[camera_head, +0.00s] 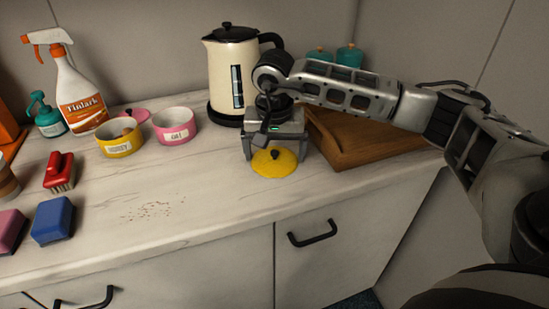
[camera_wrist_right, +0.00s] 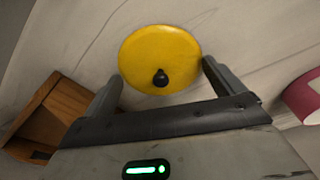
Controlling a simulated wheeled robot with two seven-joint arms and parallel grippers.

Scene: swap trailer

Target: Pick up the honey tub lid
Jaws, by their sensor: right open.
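The yellow honey tub lid (camera_head: 274,163) lies flat on the counter near its front edge, with a small black knob on top. The lid also shows in the right wrist view (camera_wrist_right: 160,60), with the knob nearest my gripper. My right gripper (camera_head: 274,158) points down over the lid, open and empty; its two fingers (camera_wrist_right: 160,84) stand on either side of the lid's near part. I cannot tell if they touch it. The open yellow honey tub (camera_head: 120,146) stands at the left on the counter. My left gripper is not in view.
A pink-and-white tub (camera_head: 175,133) stands beside the honey tub, with a pink lid behind. A cream kettle (camera_head: 232,75) and a wooden box (camera_head: 365,145) flank my right gripper. Spray bottle (camera_head: 75,95), brush (camera_head: 59,172) and sponges (camera_head: 52,220) stand left. Crumbs (camera_head: 155,210) lie mid-counter.

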